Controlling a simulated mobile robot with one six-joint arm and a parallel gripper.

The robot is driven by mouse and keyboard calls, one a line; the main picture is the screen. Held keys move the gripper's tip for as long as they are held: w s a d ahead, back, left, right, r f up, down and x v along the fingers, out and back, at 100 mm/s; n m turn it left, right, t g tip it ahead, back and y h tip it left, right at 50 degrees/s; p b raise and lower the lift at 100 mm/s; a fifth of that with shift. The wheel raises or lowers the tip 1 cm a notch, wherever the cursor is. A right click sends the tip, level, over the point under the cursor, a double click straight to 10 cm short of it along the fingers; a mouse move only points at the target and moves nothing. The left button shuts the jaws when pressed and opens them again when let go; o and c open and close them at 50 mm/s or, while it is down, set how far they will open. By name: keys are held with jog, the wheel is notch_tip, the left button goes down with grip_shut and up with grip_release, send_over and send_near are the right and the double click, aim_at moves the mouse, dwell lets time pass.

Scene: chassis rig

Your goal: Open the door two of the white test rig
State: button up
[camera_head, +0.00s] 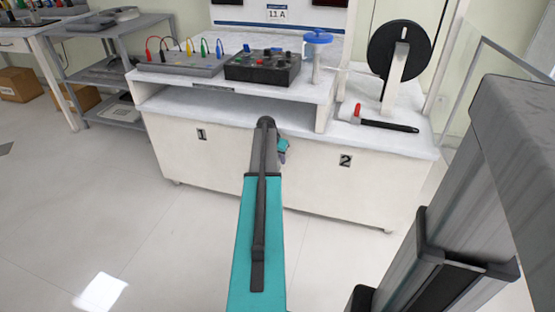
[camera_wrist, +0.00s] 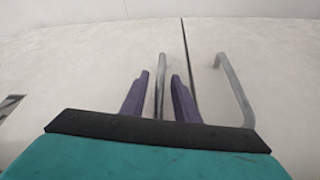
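The white test rig (camera_head: 165,105) stands ahead with two closed lower doors. Door one (camera_head: 200,165), marked 1, is on the left; door two (camera_head: 335,190), marked 2, is on the right. My teal arm hides the middle, and both handles are hidden in the head view. In the wrist view, a dark seam parts two grey bar handles. My gripper (camera_wrist: 160,88) is open, its purple fingers on either side of the left handle (camera_wrist: 161,75), with gaps visible. The right handle (camera_wrist: 235,88), beyond the seam, is outside the fingers. Contact cannot be told.
On the rig stand a black control box (camera_head: 262,67), a blue-topped stand (camera_head: 317,50), a black reel (camera_head: 399,50) and a red-tipped tool (camera_head: 385,124). A grey shelf (camera_head: 110,75) is at the left. The floor before the rig (camera_head: 150,220) is clear.

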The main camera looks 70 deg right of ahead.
jog(key=shift+c, duration=0.4)
grip_shut()
jog(key=shift+a, duration=0.15)
